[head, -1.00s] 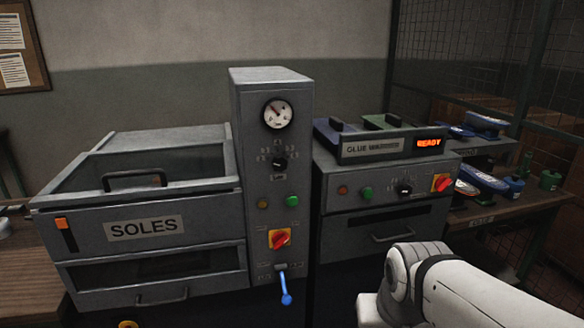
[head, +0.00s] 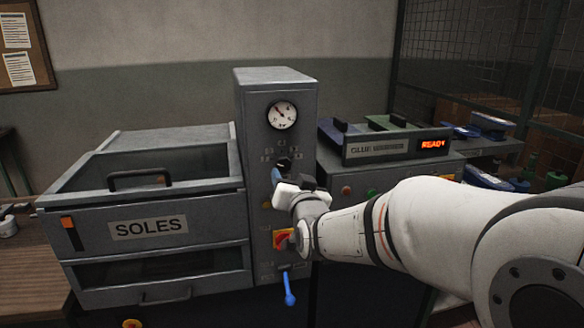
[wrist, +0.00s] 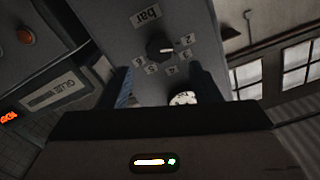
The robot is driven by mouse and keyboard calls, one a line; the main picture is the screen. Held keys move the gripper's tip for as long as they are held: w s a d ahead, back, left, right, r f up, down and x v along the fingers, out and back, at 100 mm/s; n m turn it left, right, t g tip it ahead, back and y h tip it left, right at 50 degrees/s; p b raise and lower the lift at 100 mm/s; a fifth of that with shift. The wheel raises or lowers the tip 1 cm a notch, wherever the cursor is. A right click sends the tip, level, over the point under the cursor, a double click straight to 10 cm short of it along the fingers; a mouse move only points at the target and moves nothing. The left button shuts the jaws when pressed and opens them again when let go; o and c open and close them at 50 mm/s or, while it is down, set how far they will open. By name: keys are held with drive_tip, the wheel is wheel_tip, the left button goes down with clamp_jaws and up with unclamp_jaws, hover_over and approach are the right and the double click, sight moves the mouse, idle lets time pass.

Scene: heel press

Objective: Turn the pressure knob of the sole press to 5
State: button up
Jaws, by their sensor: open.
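The sole press (head: 140,205) stands at left with a grey control column (head: 250,130). Its black pressure knob (wrist: 158,48) shows in the wrist view, ringed by number labels from 2 to 6 and a "bar" label. The pointer's exact setting is too small and dark to tell. My gripper (head: 284,172) is in front of the column at knob height and hides most of the knob in the head view. In the wrist view its fingers (wrist: 162,74) are open and empty, with the knob beyond their tips, roughly between them.
A round gauge (head: 282,115) sits above the knob. Below are a red rotary switch on a yellow plate (head: 281,239) and a blue-handled lever (head: 289,297). The glue unit (head: 390,147) with its lit READY display stands close on the right, behind my arm.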

sight(285, 166)
drive_tip(key=p+x, duration=0.1)
drive_tip(key=x, duration=0.6)
drive_tip(key=shift+c, duration=0.5)
